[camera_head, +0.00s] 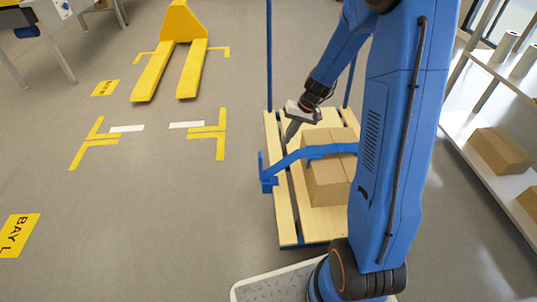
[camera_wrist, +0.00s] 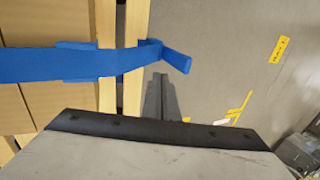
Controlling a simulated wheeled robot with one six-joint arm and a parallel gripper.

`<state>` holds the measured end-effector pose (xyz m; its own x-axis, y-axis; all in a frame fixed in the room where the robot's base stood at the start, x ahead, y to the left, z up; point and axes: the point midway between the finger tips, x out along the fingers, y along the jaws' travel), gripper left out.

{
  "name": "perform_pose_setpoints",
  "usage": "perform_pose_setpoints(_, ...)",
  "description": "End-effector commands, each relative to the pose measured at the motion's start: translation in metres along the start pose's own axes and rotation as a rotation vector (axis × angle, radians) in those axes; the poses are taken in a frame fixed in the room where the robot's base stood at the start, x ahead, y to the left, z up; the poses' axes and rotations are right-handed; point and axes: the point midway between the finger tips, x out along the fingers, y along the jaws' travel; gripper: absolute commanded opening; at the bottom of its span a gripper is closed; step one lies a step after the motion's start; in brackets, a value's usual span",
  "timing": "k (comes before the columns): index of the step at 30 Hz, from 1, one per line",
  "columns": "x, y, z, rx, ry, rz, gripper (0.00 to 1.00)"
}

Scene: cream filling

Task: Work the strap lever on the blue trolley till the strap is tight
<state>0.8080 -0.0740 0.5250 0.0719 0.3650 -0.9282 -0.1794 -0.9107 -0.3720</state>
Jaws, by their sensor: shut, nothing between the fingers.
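The blue trolley has a deck of pale wooden slats (camera_head: 285,212) with tall blue posts at its far end. A cardboard box (camera_head: 325,183) sits on the deck, and it fills the left of the wrist view (camera_wrist: 45,95). A blue strap (camera_head: 300,155) crosses the box and slopes to the deck's left edge; it also shows in the wrist view (camera_wrist: 50,66). A blue lever-like piece (camera_head: 262,166) stands at that edge, and appears at the strap's end in the wrist view (camera_wrist: 177,60). My gripper (camera_head: 289,138) is shut and empty, pointing down beside the strap, apart from the lever.
A yellow pallet truck (camera_head: 180,50) stands at the back left. Yellow and white floor markings (camera_head: 95,142) lie on the grey floor, which is clear left of the trolley. A white shelf (camera_head: 490,150) with cardboard boxes (camera_head: 498,150) stands on the right.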

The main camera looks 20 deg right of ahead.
Motion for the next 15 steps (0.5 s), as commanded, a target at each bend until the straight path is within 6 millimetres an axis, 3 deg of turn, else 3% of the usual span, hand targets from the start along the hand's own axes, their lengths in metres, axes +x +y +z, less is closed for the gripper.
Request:
perform_pose_setpoints(8,0.004,0.0,0.0,0.0,-0.001,0.0,0.0)
perform_pose_setpoints(15,0.035,0.0,0.001,0.001,-0.005,0.0,0.0)
